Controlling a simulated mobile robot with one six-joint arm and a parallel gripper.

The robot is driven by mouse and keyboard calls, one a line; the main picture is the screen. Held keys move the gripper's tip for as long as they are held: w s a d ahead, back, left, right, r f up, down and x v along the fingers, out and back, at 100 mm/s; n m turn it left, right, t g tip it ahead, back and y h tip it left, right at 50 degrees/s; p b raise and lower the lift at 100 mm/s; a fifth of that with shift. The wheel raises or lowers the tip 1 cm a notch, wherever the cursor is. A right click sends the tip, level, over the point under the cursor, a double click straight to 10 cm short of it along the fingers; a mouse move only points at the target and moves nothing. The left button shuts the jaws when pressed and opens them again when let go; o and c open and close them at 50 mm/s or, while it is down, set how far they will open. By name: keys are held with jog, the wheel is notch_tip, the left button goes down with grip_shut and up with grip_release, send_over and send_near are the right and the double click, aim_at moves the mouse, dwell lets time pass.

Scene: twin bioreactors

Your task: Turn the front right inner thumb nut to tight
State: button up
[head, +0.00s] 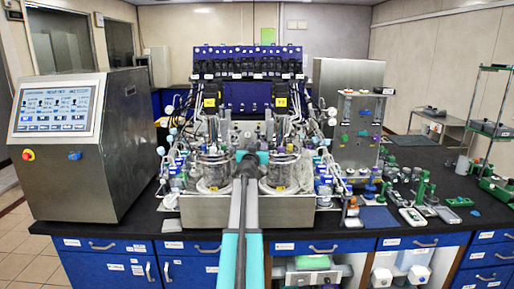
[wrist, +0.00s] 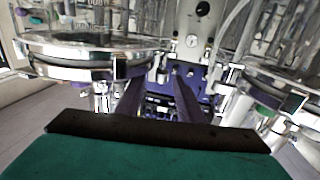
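The front right inner thumb nut is too small or hidden to pick out in either view. The right glass vessel (head: 280,172) and left glass vessel (head: 213,172) stand at the front of the bioreactor station. In the wrist view, metal-rimmed vessels show at the left (wrist: 90,48) and right (wrist: 285,92) edges, with small bright metal fittings below the right rim. My gripper (wrist: 156,82) shows two dark fingers with a gap between them and nothing seen held. It points between the vessels. In the head view my arm reaches between them, and its fingertips are hidden.
A steel controller with a screen (head: 55,105) stands at the left. A row of black units (head: 248,62) stands behind the vessels. Tubes and fittings crowd both vessels. Bottles, green tools and a blue mat (head: 378,218) lie on the black bench (head: 460,222) at right.

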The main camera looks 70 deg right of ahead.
grip_shut()
jog(key=shift+f+b, duration=0.15)
jog(key=shift+b, duration=0.9)
jog(key=g+b, duration=0.1)
jog(key=b, duration=0.4)
jog(key=shift+w+d+m+g, duration=0.1)
jog(key=shift+w+m+g, duration=0.05)
jog(key=shift+m+g, duration=0.2)
jog(key=m+g+b, duration=0.1)
jog(key=b, duration=0.3)
jog(key=g+b, duration=0.1)
jog(key=b, duration=0.3)
jog(key=shift+w+m+b, duration=0.25)
jog(key=shift+m+b, duration=0.1)
jog(key=shift+b, duration=0.05)
jog(key=shift+m+g+b, duration=0.3)
jog(key=shift+g+b, duration=0.15)
jog(key=shift+b, duration=0.55)
grip_release()
jog(key=shift+s, duration=0.1)
